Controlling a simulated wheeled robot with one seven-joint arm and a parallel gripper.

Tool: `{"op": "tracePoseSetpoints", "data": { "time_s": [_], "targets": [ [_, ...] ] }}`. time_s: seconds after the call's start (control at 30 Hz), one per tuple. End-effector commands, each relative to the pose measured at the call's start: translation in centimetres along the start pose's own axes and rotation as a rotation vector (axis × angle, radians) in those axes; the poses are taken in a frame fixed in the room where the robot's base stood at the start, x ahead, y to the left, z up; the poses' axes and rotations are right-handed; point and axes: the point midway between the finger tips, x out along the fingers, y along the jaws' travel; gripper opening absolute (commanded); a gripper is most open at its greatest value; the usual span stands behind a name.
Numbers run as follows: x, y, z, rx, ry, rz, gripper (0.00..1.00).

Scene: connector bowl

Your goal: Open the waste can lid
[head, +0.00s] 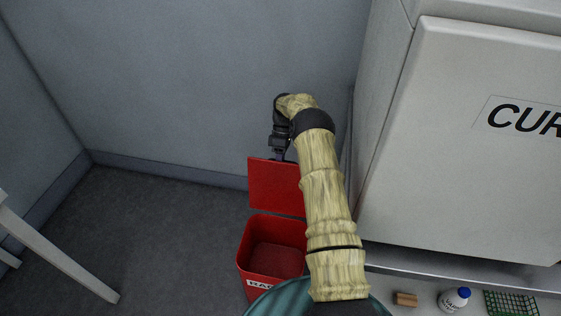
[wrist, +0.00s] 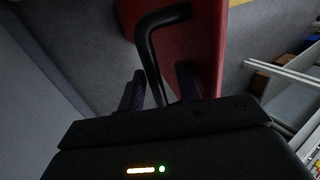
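The red waste can (head: 240,262) stands on the floor left of the white cabinet, its mouth open and its inside visible. Its red lid (head: 272,186) stands raised, about upright, at the back of the can; my arm covers its right part. In the wrist view the lid (wrist: 196,45) shows at upper middle, with a bent black handle (wrist: 148,48). My gripper (wrist: 160,70) is at the lid's upper edge. Its two fingers are apart, with the handle running between them and gaps visible at both sides. In the head view the fingertips are partly hidden behind the lid.
The white cabinet (head: 480,180) rises close on the right of my arm. A shelf at lower right holds a brown block (head: 405,299), a white bottle with a blue cap (head: 453,300) and a green board (head: 511,303). A white-legged table (head: 62,258) is at left. Floor between is clear.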

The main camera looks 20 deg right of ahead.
Motion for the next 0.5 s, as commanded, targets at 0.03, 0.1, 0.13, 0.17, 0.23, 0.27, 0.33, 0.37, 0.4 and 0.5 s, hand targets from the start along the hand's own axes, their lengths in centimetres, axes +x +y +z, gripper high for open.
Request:
{"op": "tracePoseSetpoints", "data": {
  "time_s": [0.03,0.1,0.13,0.17,0.23,0.27,0.33,0.37,0.4,0.5],
  "targets": [
    [-0.2,0.0,0.1,0.001,0.002,0.002,0.34],
    [-0.3,0.0,0.1,0.002,0.004,0.004,0.34],
    [-0.3,0.1,0.1,0.002,0.004,0.004,0.34],
    [-0.3,0.1,0.1,0.002,0.005,0.004,0.34],
    [-0.5,0.1,0.1,0.002,0.006,0.005,0.34],
    [-0.6,0.1,0.1,0.003,0.006,0.006,0.34],
    [-0.9,0.1,0.1,0.003,0.007,0.007,0.34],
    [-1.1,0.1,0.1,0.002,0.007,0.007,0.34],
    [-1.5,0.1,0.1,0.002,0.007,0.007,0.34],
    [-2.7,0.1,0.1,0.002,0.007,0.009,0.34]
  ]
}}
